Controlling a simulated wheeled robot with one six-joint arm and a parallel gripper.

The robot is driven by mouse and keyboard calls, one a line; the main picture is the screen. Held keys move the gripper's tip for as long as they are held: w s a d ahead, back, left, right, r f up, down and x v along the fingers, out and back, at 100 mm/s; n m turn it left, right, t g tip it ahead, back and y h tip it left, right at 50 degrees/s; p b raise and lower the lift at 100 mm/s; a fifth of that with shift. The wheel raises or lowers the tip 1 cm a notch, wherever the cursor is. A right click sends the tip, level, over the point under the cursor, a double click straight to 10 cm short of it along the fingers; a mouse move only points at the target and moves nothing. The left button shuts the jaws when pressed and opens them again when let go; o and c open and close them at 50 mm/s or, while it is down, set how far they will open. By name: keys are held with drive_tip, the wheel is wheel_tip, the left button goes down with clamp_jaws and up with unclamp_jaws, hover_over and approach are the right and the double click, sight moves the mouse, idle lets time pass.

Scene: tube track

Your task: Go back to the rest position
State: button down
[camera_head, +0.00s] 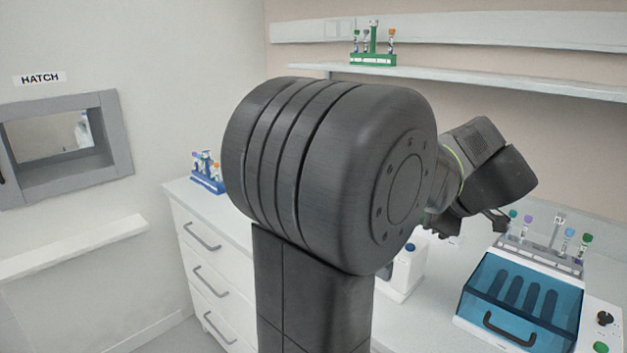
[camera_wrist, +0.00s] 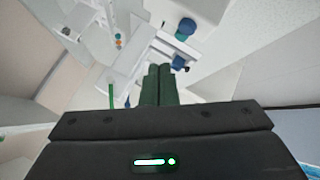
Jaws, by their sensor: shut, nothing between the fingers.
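My gripper shows in the wrist view (camera_wrist: 158,72), its two dark fingers side by side and shut with nothing between them. In the head view my arm fills the middle and its wrist end is over the bench at the right. The fingers are hard to make out there. In the wrist view a white device with a blue knob-like part (camera_wrist: 185,28) lies beyond the fingertips, apart from them as far as I can tell.
A blue-lidded machine (camera_head: 522,295) and a tube rack (camera_head: 540,255) stand on the bench at the right. A green rack (camera_head: 373,59) is on the shelf (camera_head: 480,80). A blue rack (camera_head: 208,180) is at the bench's left end. A hatch (camera_head: 118,135) is in the left wall.

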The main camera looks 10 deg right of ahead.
drive_tip(key=shift+r+p, duration=0.25)
drive_tip(key=shift+p, duration=0.45)
drive_tip(key=shift+r+p, duration=0.15)
drive_tip(key=shift+p, duration=0.75)
drive_tip(key=shift+r+p, duration=0.25)
drive_tip(key=shift+p, duration=1)
wheel_tip(320, 180, up, 4)
drive_tip(key=shift+r+p, duration=0.1)
drive_tip(key=shift+p, duration=0.6)
wheel_tip(320, 180, down, 6)
drive_tip(key=b, duration=0.3)
drive_tip(key=shift+r, duration=0.15)
drive_tip(key=shift+b, duration=0.9)
